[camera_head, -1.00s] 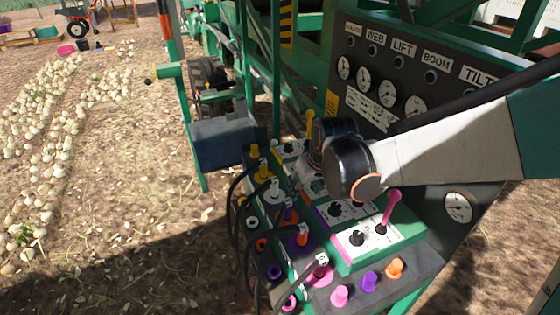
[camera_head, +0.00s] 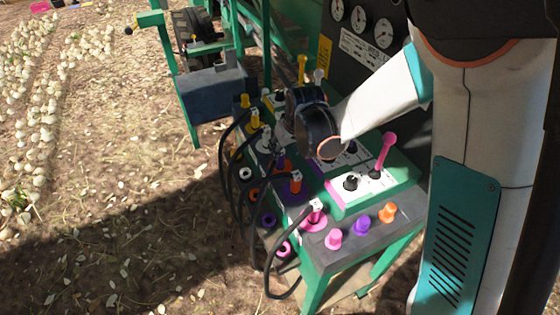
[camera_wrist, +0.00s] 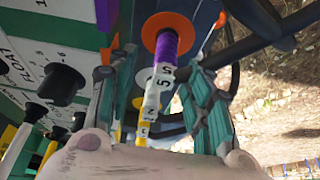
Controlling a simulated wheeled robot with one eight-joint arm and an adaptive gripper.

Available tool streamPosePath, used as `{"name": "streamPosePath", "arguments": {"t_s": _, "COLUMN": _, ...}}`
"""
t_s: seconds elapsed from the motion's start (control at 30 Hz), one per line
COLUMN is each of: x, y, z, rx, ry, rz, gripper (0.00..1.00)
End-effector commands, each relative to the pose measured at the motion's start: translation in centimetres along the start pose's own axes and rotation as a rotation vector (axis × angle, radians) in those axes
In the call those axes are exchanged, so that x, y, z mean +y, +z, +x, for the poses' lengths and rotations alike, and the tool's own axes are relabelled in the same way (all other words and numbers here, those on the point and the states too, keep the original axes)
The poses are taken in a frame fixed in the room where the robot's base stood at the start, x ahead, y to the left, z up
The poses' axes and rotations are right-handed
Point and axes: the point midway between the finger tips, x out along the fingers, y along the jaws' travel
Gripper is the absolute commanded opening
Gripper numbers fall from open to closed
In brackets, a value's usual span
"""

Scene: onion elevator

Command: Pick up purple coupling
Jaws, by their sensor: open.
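The purple coupling (camera_wrist: 167,44) shows in the wrist view as a purple cylinder against an orange flange (camera_wrist: 166,24), with a white tag marked 5 below it. My gripper (camera_wrist: 150,75) is open, with one finger on either side of the line of tags. The purple coupling lies near the gap, beyond the fingertips; I cannot tell whether they touch anything. In the head view, my dark wrist is over the coupling panel and hides most of the gripper. A small purple part with an orange base (camera_head: 281,163) shows beside it.
In the head view, an orange plug with a purple base (camera_head: 293,189) and a pink plug (camera_head: 314,216) with black hoses stand close by. Pink, purple (camera_head: 362,226) and orange caps line the front ledge. A pink lever (camera_head: 386,152) stands to the right.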

Motion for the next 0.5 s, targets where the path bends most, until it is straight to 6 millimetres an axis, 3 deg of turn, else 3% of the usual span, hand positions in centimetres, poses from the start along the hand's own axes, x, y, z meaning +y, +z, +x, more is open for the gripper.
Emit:
{"name": "streamPosePath", "arguments": {"t_s": 0.33, "x": -0.7, "y": 0.0, "z": 4.5, "rx": 0.0, "ry": 0.0, "rz": 0.001, "gripper": 0.47}}
{"name": "streamPosePath", "arguments": {"t_s": 0.5, "x": -0.7, "y": -0.1, "z": 5.1, "rx": 0.0, "ry": 0.0, "rz": 0.001, "gripper": 0.47}}
